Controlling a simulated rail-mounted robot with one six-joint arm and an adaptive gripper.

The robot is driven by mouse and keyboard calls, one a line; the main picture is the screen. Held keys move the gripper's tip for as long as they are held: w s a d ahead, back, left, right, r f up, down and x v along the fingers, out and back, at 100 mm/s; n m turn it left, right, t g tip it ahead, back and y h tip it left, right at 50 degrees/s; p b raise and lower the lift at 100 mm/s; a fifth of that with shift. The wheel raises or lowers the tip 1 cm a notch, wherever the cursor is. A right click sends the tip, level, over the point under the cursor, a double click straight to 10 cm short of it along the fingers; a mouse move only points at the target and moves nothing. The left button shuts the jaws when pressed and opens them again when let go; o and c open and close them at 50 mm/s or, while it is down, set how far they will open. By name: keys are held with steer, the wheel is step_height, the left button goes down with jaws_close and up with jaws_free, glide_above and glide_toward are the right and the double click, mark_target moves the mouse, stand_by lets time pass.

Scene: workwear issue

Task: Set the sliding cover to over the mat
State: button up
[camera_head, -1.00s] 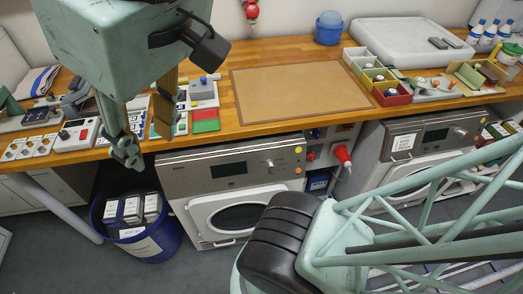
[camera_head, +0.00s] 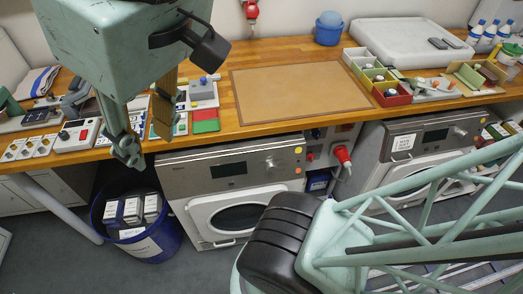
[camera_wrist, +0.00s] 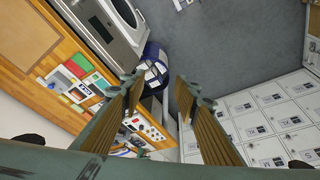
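The mat (camera_head: 300,90) is a flat tan-brown rectangle with a darker border on the wooden bench, bare on top. Its tan surface also shows at the upper left of the wrist view (camera_wrist: 24,35). A wide white rounded slab (camera_head: 395,42) lies on the bench behind and right of the mat; it may be the sliding cover, but I cannot tell for sure. It is not over the mat. My gripper (camera_head: 147,143) hangs left of the mat, by the bench's front edge. In the wrist view my gripper (camera_wrist: 162,88) has its fingers wide apart with nothing between them.
Coloured bins (camera_head: 378,78) stand right of the mat, and a blue tub (camera_head: 328,28) behind it. A grey box on a white plate (camera_head: 203,92) and several small items crowd the bench left. A blue bin (camera_head: 168,240) and front-loading machines (camera_head: 232,176) stand below.

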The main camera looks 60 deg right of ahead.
steer(key=w+d+r+g+p, duration=0.15)
steer(key=w+d, duration=0.25)
steer(key=w, duration=0.4)
steer(key=w+d+r+p, duration=0.1)
steer(key=w+d+r, duration=0.25)
steer(key=w, duration=0.45)
steer(key=m+g+p, duration=0.1)
steer(key=g+p, duration=0.2)
steer(key=p, duration=0.1)
glide_above(203, 78)
step_height(203, 78, down, 21)
steer(key=shift+t, duration=0.25)
steer(key=shift+f, duration=6.8)
